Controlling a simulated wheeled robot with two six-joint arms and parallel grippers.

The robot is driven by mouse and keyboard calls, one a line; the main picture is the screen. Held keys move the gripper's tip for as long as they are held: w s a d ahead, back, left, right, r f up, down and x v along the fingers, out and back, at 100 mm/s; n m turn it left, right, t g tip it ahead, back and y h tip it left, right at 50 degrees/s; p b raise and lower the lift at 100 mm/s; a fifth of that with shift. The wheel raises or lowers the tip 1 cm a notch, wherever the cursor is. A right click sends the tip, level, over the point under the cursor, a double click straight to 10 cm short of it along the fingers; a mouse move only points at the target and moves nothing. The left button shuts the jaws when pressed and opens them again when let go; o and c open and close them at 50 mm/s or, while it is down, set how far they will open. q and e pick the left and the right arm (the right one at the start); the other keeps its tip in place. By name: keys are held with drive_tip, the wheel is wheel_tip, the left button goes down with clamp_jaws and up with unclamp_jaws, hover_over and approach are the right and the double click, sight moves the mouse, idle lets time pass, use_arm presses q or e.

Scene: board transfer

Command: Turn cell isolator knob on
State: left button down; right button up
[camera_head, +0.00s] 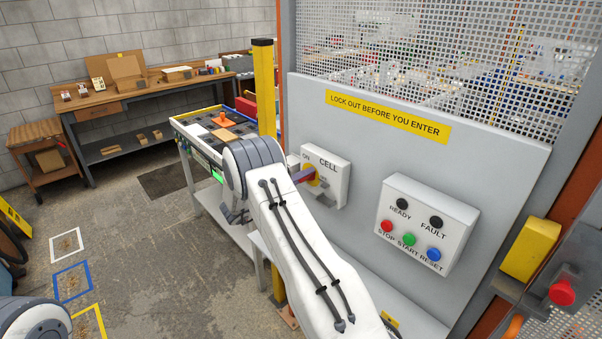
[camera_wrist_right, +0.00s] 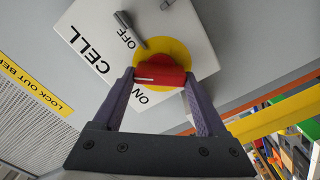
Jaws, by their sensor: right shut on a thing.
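The white cell isolator box (camera_head: 334,172), marked CELL, ON and OFF, is on the grey panel. In the right wrist view its yellow disc (camera_wrist_right: 180,50) carries a red knob (camera_wrist_right: 166,77). My right gripper (camera_wrist_right: 162,80) is shut on the red knob, with one purple finger at each end. A white line on the knob's left part lies between the ON and OFF words in that view. In the head view my right wrist hides part of the box's left side, and a purple finger (camera_head: 303,174) reaches to the knob. My left gripper is not in view.
A button box (camera_head: 425,225) with red, green and blue buttons is right of the isolator. A yellow post (camera_head: 266,90) stands left of it. A yellow box and a red button (camera_head: 562,292) are at far right. Workbenches stand behind; the floor at left is open.

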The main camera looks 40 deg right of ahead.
drive_tip(key=shift+w+f+n+p, duration=0.1)
drive_tip(key=shift+n+p, duration=0.6)
drive_tip(key=shift+n, duration=1.2)
drive_tip(key=shift+f+n+p, duration=0.1)
drive_tip(key=shift+n+p, duration=0.55)
drive_tip(key=shift+n, duration=1.55)
drive_tip(key=o, duration=1.3)
drive_tip(key=a+b, duration=0.4)
drive_tip(key=a, duration=0.6)
drive_tip(key=shift+s+a, duration=0.3)
drive_tip(key=shift+s, duration=0.15)
drive_tip(key=shift+w, duration=0.1)
